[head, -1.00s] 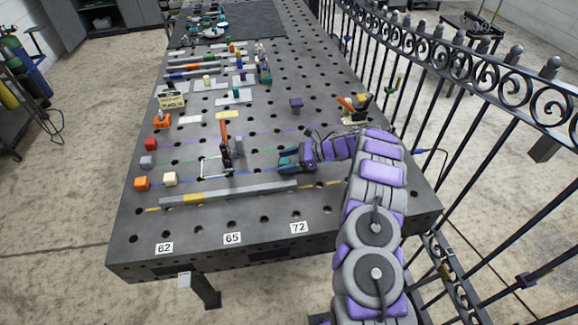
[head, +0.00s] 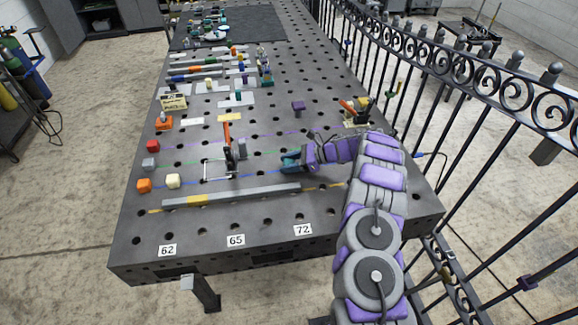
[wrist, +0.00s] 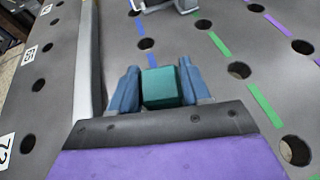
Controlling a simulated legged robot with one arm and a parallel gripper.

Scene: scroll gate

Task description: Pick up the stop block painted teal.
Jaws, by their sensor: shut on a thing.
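The teal stop block (wrist: 161,87) sits between the two blue fingers of my gripper (wrist: 160,88) in the wrist view. The fingers press on its left and right sides. In the head view my gripper (head: 291,160) is low over the table's right middle, to the right of the upright clamp with the orange handle. The block is mostly hidden by the fingers there. I cannot tell whether the block touches the table top.
A long grey bar (head: 235,195) lies along the near side of the table (head: 330,215). The orange-handled clamp (head: 228,150) stands left of my gripper. Orange (head: 144,185), cream (head: 173,181), grey and red blocks stand at the left edge. A purple block (head: 298,107) stands farther back.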

